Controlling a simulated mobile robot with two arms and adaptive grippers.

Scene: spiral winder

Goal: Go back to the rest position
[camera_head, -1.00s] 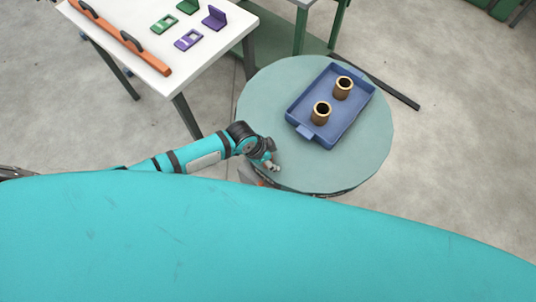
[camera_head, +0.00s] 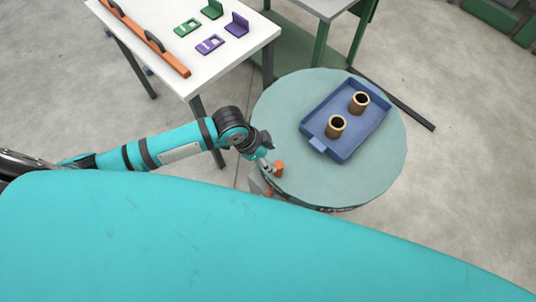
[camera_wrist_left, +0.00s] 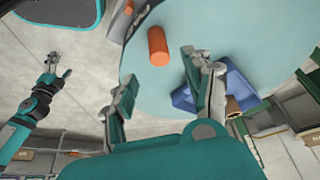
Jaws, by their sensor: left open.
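My left gripper (camera_head: 266,164) is at the left edge of the round table (camera_head: 290,105). In the left wrist view its two fingers (camera_wrist_left: 163,88) are apart with nothing between them. An orange cylinder (camera_head: 279,169) stands on the table near its edge, close beside the fingertips. In the left wrist view the cylinder (camera_wrist_left: 158,46) lies beyond the fingers, apart from them. A second teal arm with a small gripper (camera_wrist_left: 58,66), likely my right one, shows at the left of the wrist view; it is too small to judge its jaws.
A blue tray (camera_head: 318,146) with two tan hollow cylinders (camera_head: 336,127) (camera_head: 359,103) sits on the round table. A white table (camera_head: 178,65) at upper left holds an orange handled bar (camera_head: 150,40) and green and purple parts (camera_head: 210,44). Floor between the tables is open.

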